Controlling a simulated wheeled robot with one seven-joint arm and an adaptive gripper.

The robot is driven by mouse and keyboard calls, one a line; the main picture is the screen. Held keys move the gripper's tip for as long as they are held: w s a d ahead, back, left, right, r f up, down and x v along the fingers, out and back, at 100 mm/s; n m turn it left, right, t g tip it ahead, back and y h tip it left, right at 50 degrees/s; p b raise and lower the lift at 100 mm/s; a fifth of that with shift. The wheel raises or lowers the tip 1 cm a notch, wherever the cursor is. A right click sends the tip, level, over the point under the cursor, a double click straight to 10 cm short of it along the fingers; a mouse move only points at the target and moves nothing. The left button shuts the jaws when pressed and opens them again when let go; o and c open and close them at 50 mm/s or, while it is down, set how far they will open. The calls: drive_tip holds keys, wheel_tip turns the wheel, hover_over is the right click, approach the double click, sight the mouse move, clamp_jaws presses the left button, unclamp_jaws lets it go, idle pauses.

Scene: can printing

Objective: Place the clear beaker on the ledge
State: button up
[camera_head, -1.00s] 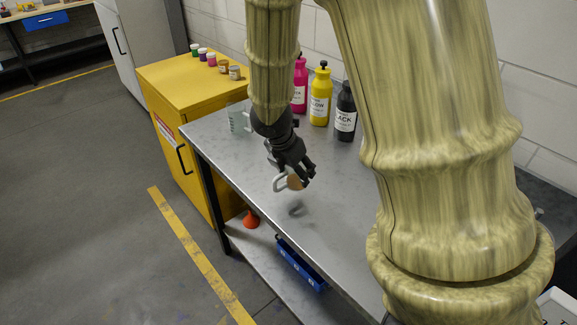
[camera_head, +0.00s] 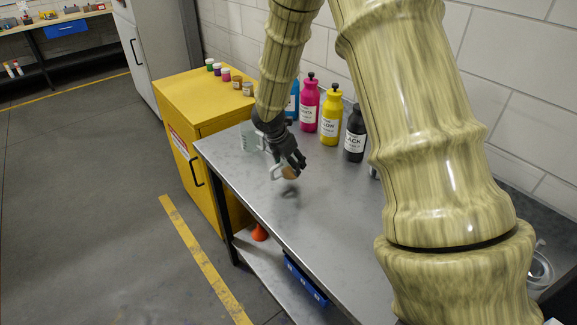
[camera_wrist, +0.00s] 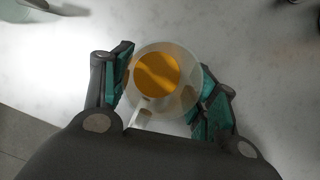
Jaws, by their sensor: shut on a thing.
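My gripper (camera_head: 293,163) is shut on a clear beaker (camera_head: 276,172) with a pale handle, held just above the metal workbench (camera_head: 330,210). In the wrist view, the beaker (camera_wrist: 187,98) sits between the two teal-padded fingers. It looks round and translucent, with orange-amber contents (camera_wrist: 158,74) and its handle toward my palm. Another clear vessel (camera_head: 250,137) stands on the bench at its far left end, behind the gripper. A clear edge also shows at the top left of the wrist view. I cannot tell which surface is the ledge.
Blue, magenta (camera_head: 309,106), yellow (camera_head: 331,117) and black (camera_head: 355,136) bottles stand along the wall. A yellow cabinet (camera_head: 190,100) with several small jars adjoins the bench. Below are an orange funnel (camera_head: 259,233) and blue bin (camera_head: 304,280). The bench front is clear.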

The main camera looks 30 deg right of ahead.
sight(288, 169)
drive_tip(key=shift+w+d+r, duration=0.1)
drive_tip(key=shift+w, duration=0.35)
drive_tip(key=shift+f+p, duration=0.7)
drive_tip(key=shift+f, duration=1.15)
drive_tip(key=shift+f, duration=0.1)
drive_tip(key=o, duration=1)
